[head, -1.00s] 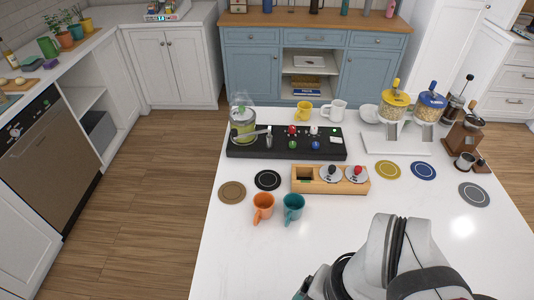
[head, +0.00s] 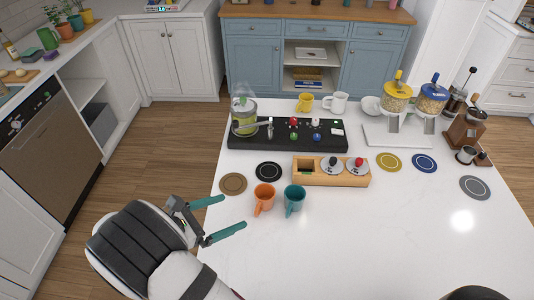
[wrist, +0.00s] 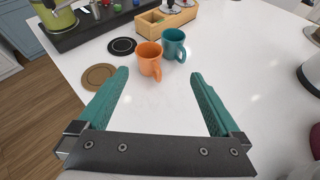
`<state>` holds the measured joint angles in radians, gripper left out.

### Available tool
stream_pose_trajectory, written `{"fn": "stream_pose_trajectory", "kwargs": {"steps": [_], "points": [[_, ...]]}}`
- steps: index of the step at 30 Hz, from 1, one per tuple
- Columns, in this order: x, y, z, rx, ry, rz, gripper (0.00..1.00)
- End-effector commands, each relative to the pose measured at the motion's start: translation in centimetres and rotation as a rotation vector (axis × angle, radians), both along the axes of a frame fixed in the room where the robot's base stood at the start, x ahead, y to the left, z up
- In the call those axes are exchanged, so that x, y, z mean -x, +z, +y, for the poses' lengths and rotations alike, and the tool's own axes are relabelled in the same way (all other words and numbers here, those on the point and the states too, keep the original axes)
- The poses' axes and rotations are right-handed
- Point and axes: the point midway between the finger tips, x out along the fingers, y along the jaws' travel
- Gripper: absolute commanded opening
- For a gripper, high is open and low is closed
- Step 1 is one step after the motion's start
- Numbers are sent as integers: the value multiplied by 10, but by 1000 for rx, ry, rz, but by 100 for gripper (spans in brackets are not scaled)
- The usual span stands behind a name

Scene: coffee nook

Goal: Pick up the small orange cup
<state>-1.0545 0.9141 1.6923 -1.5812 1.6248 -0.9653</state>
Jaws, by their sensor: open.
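The small orange cup (head: 264,196) stands upright on the white table, its handle toward the front. It also shows in the wrist view (wrist: 149,60), beyond the fingertips. A teal cup (head: 294,198) stands close on its right, and it shows in the wrist view (wrist: 173,45) too. My gripper (head: 233,214) is open and empty, to the left of the orange cup in the head view. In the wrist view its teal fingers (wrist: 159,74) are spread wide, with the orange cup ahead of the gap between them.
A brown coaster (head: 233,184) and a black coaster (head: 268,171) lie behind the orange cup. A wooden box (head: 343,180) stands behind the teal cup.

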Motion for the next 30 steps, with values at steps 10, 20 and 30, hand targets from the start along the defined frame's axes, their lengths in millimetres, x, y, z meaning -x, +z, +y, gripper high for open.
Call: {"fn": "stream_pose_trajectory", "kwargs": {"steps": [10, 20, 30], "points": [[-48, -37, -32, 51, 70, 9, 100], [-88, -59, -66, 47, 69, 9, 100], [-109, -70, -83, 45, 71, 8, 100]]}}
